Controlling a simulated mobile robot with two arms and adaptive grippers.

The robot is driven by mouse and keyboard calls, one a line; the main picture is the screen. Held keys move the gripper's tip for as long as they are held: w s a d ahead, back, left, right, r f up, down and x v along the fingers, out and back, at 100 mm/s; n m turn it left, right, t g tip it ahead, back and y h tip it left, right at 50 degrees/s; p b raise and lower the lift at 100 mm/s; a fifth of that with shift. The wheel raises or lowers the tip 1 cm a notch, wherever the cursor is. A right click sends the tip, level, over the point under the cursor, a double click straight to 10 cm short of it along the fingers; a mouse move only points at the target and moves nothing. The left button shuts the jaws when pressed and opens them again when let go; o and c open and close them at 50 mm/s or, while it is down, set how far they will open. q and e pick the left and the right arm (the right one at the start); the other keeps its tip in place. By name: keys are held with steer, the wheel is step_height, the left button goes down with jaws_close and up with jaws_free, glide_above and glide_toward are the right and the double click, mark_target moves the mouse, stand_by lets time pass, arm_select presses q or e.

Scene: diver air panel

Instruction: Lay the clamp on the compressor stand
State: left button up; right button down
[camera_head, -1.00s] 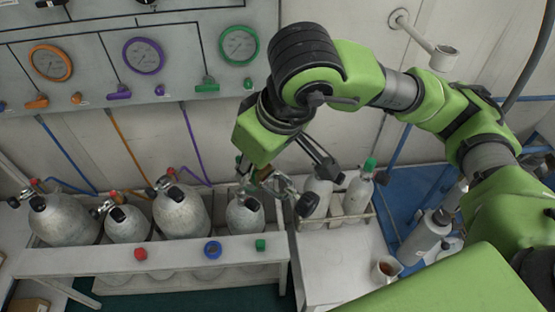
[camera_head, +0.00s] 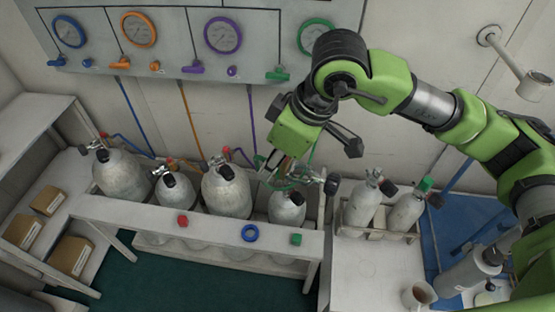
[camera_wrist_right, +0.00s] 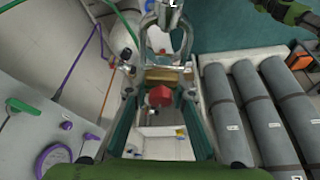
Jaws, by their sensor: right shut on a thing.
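My right gripper (camera_head: 292,172) reaches in from the right and is above and behind the rightmost upright cylinder in the row (camera_head: 287,208). It is shut on the clamp (camera_head: 312,178), a metal yoke-like piece. In the right wrist view the clamp (camera_wrist_right: 166,38) is a grey metal loop near the fingertips. A red knob (camera_wrist_right: 158,96) shows between the fingers; I cannot tell what it belongs to. No piece is plainly recognisable as the compressor stand. My left gripper is not in view.
A white bench (camera_head: 200,222) carries red, blue and green small parts. A white table (camera_head: 365,270) at lower right holds a rack of cylinders (camera_head: 350,228) and a mug (camera_head: 417,296); its front is clear. The gauge panel (camera_head: 180,42) is behind. Boxes (camera_head: 70,255) sit at left.

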steer(key=s+d+r+m, duration=0.2)
steer(key=r, duration=0.1)
steer(key=s+d+r+m+t+h, duration=0.1)
steer(key=d+r+m, duration=0.2)
steer(key=s+d+r+m+t+h, duration=0.1)
steer(key=s+d+r+m, duration=0.1)
steer(key=r+m, duration=0.1)
steer(key=shift+s+d+r, duration=0.35)
steer(key=shift+r, duration=0.05)
steer(key=w+a+m+h, duration=0.2)
steer(key=w+a+m, duration=0.2)
steer(key=w+a, duration=0.5)
steer(key=s+d+f, duration=0.1)
steer(key=d+f, duration=0.5)
steer(key=d, duration=0.3)
steer(key=s+d+f, duration=0.2)
steer(key=d+f, duration=0.4)
steer(key=d, duration=0.3)
